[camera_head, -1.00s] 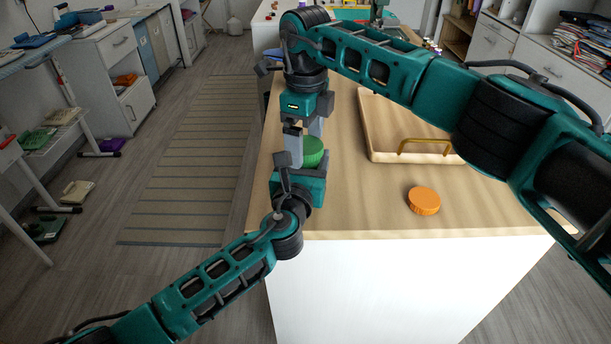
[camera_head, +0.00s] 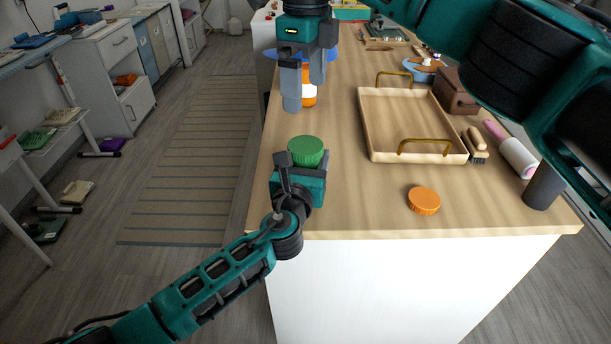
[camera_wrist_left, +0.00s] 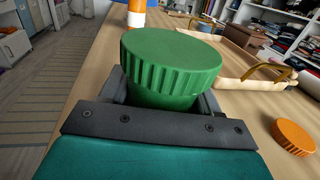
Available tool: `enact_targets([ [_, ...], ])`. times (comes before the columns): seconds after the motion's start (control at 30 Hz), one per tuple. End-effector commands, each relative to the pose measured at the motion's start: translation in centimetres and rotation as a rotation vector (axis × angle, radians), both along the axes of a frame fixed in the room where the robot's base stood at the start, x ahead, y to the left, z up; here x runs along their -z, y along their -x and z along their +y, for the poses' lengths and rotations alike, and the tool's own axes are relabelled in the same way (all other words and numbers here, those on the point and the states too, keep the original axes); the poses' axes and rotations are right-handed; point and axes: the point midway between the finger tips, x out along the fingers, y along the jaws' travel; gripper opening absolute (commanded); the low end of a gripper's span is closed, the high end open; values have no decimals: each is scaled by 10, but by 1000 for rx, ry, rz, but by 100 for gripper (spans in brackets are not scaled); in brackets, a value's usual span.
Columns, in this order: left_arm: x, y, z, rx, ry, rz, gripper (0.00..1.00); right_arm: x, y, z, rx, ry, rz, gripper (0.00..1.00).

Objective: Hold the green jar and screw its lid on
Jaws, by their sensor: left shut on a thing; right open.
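The green lid (camera_head: 307,150) sits on top of the green jar, close to the table's near left edge. In the left wrist view the ribbed lid (camera_wrist_left: 172,58) covers the jar's mouth, and a little of the jar body (camera_wrist_left: 165,99) shows below it. I cannot tell how tightly it is seated. My left gripper (camera_head: 303,176) is shut around the jar from the near side; its fingers are mostly hidden. My right gripper (camera_head: 304,97) points down, open and empty, above and beyond the lid, clear of it.
An orange lid (camera_head: 423,201) lies on the table to the right. An orange and white jar (camera_head: 309,94) stands behind my right gripper's fingers. A wooden tray (camera_head: 415,157) with brass handles, a brush (camera_head: 476,146) and a lint roller (camera_head: 515,157) lie further right. Table around the orange lid is clear.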

Motion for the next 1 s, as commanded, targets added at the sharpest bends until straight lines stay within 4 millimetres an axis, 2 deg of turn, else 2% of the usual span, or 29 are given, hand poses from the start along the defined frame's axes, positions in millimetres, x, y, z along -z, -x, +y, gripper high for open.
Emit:
enact_targets([
  [0.13, 1, 0, 0, 0, 0, 1, 0, -8, 0, 1, -1, -1, 0, 98],
  [0.4, 1, 0, 0, 0, 0, 1, 0, -9, 0, 0, 0, -1, 0, 98],
  [0.43, 1, 0, 0, 0, 0, 1, 64, -9, 0, 0, 0, -1, 0, 98],
  [0.7, 0, 0, 0, 0, 0, 1, 90, -9, 0, 0, 0, 0, 0, 98],
  [1.0, 0, 2, 0, 0, 0, 0, 91, -9, 0, 0, 0, 0, 0, 98],
])
